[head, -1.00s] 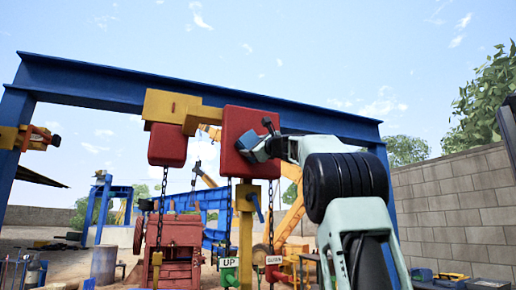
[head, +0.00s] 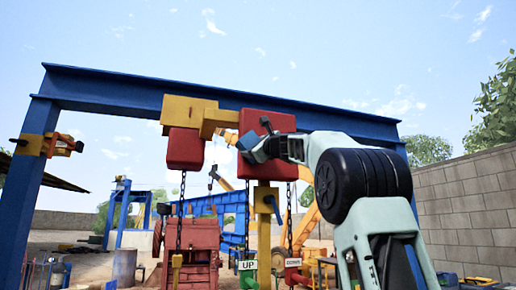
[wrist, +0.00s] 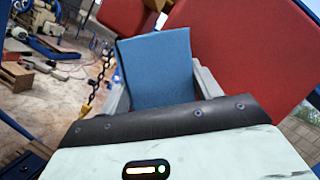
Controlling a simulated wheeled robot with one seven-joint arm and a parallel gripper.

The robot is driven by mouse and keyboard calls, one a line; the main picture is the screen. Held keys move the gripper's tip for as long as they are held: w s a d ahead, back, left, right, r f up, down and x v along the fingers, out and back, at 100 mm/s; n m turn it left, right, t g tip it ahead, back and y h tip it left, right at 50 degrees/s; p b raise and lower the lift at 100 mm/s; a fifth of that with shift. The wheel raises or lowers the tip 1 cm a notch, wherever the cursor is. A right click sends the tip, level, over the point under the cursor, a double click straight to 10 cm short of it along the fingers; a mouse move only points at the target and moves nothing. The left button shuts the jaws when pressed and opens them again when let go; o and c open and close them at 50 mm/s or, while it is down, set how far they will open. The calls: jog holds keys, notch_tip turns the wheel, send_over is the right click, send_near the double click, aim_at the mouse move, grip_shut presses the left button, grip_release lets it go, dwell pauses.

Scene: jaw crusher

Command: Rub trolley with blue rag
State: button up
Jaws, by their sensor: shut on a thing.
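The trolley hangs on the blue overhead beam (head: 225,95). It has a yellow body (head: 190,110), a left red box (head: 185,148) and a right red box (head: 267,120). My gripper (head: 258,147) is shut on a blue rag (head: 248,140), in front of the right red box near its left edge. In the wrist view, the rag (wrist: 155,65) stands up between the grey fingers (wrist: 160,90). The red box (wrist: 250,60) fills the upper right behind it. I cannot tell whether the rag touches the box.
Chains (head: 180,215) hang from the trolley. A yellow post (head: 263,225) stands below, near green UP (head: 247,266) and red (head: 292,262) signs. A red crusher (head: 195,245) stands lower left, and a block wall (head: 465,205) runs along the right. Open sky lies above the beam.

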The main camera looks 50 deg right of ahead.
jog(key=shift+s+a+b, duration=0.35)
jog(key=shift+s+a, duration=0.15)
jog(key=shift+s, duration=0.35)
jog(key=shift+s+a+b, duration=0.3)
jog(key=shift+s+a, duration=0.25)
jog(key=shift+s, duration=0.35)
jog(key=shift+s+a+b, duration=0.35)
jog(key=shift+s+a, duration=0.15)
jog(key=shift+s, duration=0.35)
jog(key=shift+s+a, duration=0.1)
jog(key=shift+s, duration=0.05)
jog(key=shift+s+a+b, duration=0.2)
jog(key=shift+s+a, duration=0.15)
jog(key=shift+s, duration=0.25)
jog(key=shift+s+a+b, duration=0.2)
jog(key=shift+s+a, duration=0.15)
jog(key=shift+s, duration=0.2)
